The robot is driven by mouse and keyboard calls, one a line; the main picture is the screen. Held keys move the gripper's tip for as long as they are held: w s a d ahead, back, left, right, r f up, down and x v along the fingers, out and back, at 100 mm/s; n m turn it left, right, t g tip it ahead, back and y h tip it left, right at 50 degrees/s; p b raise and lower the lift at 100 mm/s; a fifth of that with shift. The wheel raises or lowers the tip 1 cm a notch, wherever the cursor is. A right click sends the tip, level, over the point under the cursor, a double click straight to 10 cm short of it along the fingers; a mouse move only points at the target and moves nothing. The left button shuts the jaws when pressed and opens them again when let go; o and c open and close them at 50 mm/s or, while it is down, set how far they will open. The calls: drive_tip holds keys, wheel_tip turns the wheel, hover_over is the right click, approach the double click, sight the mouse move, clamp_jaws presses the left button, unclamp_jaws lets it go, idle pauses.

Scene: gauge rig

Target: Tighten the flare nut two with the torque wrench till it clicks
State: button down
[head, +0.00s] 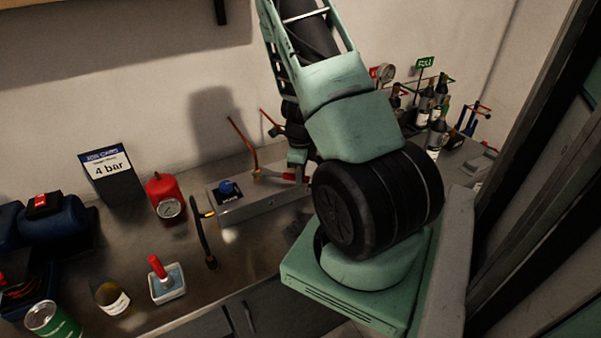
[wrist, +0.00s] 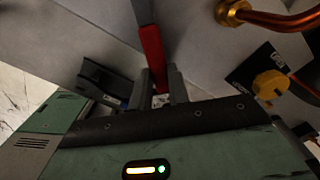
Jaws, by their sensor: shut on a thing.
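My gripper (wrist: 161,86) is shut on the red handle of the torque wrench (wrist: 152,45) in the wrist view. Its grey shaft runs up out of that view, so its head and what it touches are hidden. A brass flare nut (wrist: 232,12) on a copper pipe is at the upper right, apart from my fingers; I cannot tell its number. In the head view my gripper (head: 297,166) is low over the right part of the grey rig block (head: 262,207), mostly hidden behind my arm. A copper pipe (head: 244,144) rises from the block.
Bottles (head: 432,110) stand at the right.

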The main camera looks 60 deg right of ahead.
drive_tip(key=shift+s+a+m, duration=0.15)
drive_tip(key=shift+a+m, duration=0.45)
drive_tip(key=shift+a, duration=0.1)
drive_tip(key=shift+s+a+m, duration=0.15)
drive_tip(key=shift+a+m, duration=0.45)
drive_tip(key=shift+a, duration=0.1)
idle(0.8)
drive_tip(key=shift+a+m, duration=0.9)
drive_tip(key=shift+a, duration=0.2)
idle(0.6)
drive_tip(key=shift+d+n, duration=0.9)
drive_tip(key=shift+d, duration=0.25)
idle(0.5)
